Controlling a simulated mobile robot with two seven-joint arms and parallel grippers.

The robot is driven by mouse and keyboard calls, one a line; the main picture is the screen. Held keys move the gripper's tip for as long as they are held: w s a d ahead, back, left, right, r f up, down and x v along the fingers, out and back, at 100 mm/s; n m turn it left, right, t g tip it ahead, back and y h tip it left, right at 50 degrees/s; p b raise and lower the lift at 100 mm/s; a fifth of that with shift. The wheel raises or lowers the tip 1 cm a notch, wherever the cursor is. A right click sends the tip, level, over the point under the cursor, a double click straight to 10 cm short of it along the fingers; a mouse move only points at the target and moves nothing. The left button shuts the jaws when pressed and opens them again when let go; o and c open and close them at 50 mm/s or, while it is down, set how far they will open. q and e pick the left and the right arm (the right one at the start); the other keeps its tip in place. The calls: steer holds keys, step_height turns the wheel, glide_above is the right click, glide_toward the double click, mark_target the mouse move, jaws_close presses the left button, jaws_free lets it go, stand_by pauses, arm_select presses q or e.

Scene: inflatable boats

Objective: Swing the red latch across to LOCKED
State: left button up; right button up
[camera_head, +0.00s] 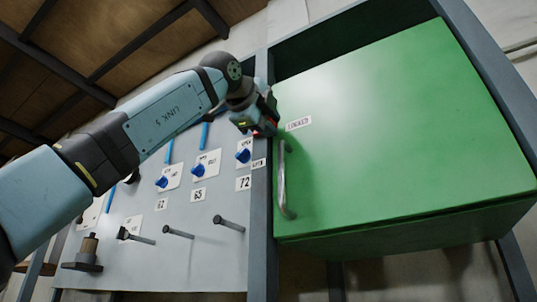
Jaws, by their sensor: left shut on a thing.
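My left gripper (262,128) is at the upper left edge of the green cabinet door, beside the frame post. It is shut on the red latch (268,131), of which only a small red part shows below the fingers. The rest of the latch is hidden behind the gripper. A white label (299,124) on the green door (400,130) sits just right of the gripper and seems to read LOCKED. Another small label (259,163) is on the post below the gripper, too small to read surely. My right gripper is not in view.
A curved metal handle (284,180) stands out from the door below the gripper. The grey panel (190,265) at left carries blue knobs (243,155), numbered labels and protruding pegs (228,223). The space in front of the door is clear.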

arm_select(q)
steer(key=shift+a+r, duration=0.15)
steer(key=shift+r, duration=0.1)
jaws_close()
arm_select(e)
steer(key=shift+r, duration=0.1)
arm_select(q)
steer(key=o, duration=0.9)
jaws_free()
steer(key=shift+f, duration=0.1)
steer(key=shift+s+a+f, duration=0.1)
steer(key=shift+s, duration=0.15)
steer(key=b+v, duration=0.3)
steer(key=v, duration=1)
steer(key=shift+s+a, duration=0.15)
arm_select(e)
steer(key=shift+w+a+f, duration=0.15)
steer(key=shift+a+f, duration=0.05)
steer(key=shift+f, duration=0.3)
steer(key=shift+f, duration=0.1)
